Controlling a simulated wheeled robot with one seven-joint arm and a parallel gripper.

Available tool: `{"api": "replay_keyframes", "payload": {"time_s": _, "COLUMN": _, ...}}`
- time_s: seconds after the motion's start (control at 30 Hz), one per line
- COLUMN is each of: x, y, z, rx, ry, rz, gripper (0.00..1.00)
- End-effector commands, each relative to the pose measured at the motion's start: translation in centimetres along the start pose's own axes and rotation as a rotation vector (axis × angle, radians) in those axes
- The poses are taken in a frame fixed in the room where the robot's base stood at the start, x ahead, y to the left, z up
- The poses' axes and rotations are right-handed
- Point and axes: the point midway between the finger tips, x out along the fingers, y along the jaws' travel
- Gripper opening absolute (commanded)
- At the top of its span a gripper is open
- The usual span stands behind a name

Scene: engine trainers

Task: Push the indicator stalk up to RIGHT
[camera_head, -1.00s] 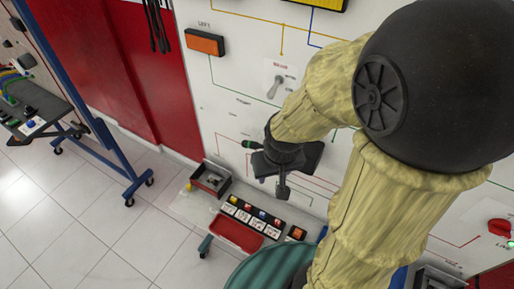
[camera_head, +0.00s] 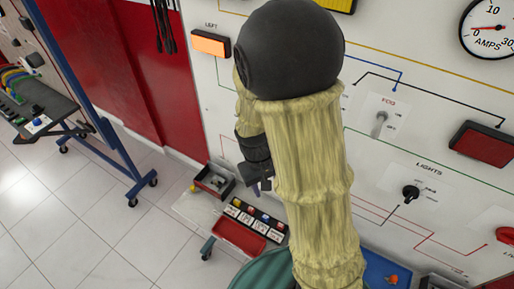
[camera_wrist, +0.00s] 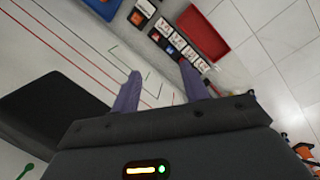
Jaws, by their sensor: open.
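The indicator stalk does not show in the head view, where my arm covers that part of the white panel (camera_head: 210,110). In the wrist view a small dark green shape (camera_wrist: 26,168) shows at the lower left edge; I cannot tell for sure that it is the stalk's tip. My gripper (camera_wrist: 160,68) is open, with nothing between its two fingers. In the head view it is partly hidden behind my arm, low in front of the panel. The orange LEFT lamp (camera_head: 210,44) is brightly lit. No RIGHT lamp can be made out.
The fog switch (camera_head: 380,122), the lights knob (camera_head: 410,193), a red lamp (camera_head: 482,144) and an ammeter (camera_head: 489,27) are on the panel right of my arm. A red tray (camera_head: 238,238) and a small open box (camera_head: 214,181) are below. A blue-framed stand is at left.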

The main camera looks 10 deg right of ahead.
Motion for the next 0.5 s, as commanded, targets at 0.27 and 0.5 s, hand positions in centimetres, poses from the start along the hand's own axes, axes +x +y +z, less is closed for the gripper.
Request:
{"api": "replay_keyframes", "payload": {"time_s": 0.27, "x": 4.2, "y": -1.3, "z": -2.5, "rx": -0.138, "ry": -0.188, "rz": 0.267, "gripper": 0.45}}
{"api": "replay_keyframes", "payload": {"time_s": 0.5, "x": 5.4, "y": -2.3, "z": -5.2, "rx": -0.240, "ry": -0.266, "rz": 0.587, "gripper": 0.45}}
